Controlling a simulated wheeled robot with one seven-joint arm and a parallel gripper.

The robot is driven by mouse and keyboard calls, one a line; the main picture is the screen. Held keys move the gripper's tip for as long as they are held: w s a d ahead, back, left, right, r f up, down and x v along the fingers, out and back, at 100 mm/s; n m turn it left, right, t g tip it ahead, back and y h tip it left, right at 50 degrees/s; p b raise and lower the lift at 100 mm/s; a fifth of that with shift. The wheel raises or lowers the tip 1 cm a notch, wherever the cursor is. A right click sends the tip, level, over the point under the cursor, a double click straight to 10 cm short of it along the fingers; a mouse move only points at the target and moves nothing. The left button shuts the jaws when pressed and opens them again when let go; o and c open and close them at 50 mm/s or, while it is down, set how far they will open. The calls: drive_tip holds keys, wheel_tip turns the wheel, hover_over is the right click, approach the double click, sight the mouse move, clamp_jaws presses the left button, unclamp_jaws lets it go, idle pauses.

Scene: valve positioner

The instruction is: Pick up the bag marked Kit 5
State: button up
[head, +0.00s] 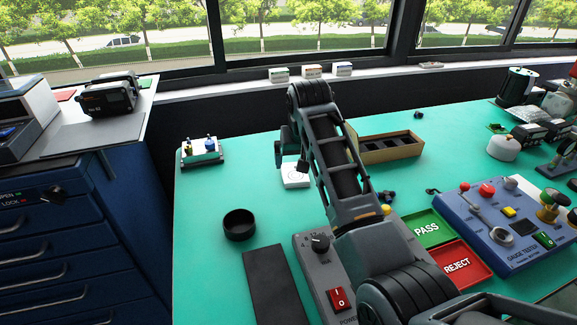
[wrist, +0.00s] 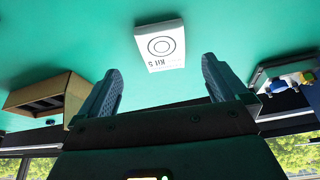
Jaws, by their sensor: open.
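The bag marked Kit 5 (wrist: 160,45) is a small white packet with a ring printed on it, lying flat on the green bench top. In the wrist view it shows upside down, just beyond and between my fingertips. My gripper (wrist: 158,72) is open and empty, with the two fingers apart and not touching the bag. In the head view the bag (head: 296,176) lies just below my gripper (head: 284,158), partly hidden by my arm.
A cardboard box (head: 390,148) stands right of the bag. A small white tray with bottles (head: 200,152) is at the left. A black round dish (head: 239,225) and a dark mat (head: 273,287) lie nearer. The bench between dish and bag is clear.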

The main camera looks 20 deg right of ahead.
sight(295, 172)
drive_tip(key=shift+w+f, duration=0.25)
drive_tip(key=shift+w, duration=0.05)
drive_tip(key=shift+w+x, duration=0.15)
drive_tip(key=shift+x, duration=1.65)
drive_tip(key=shift+w+x, duration=0.15)
drive_tip(key=shift+x, duration=1.65)
drive_tip(key=shift+r, duration=0.15)
drive_tip(key=shift+c, duration=0.3)
drive_tip(key=c, duration=0.9)
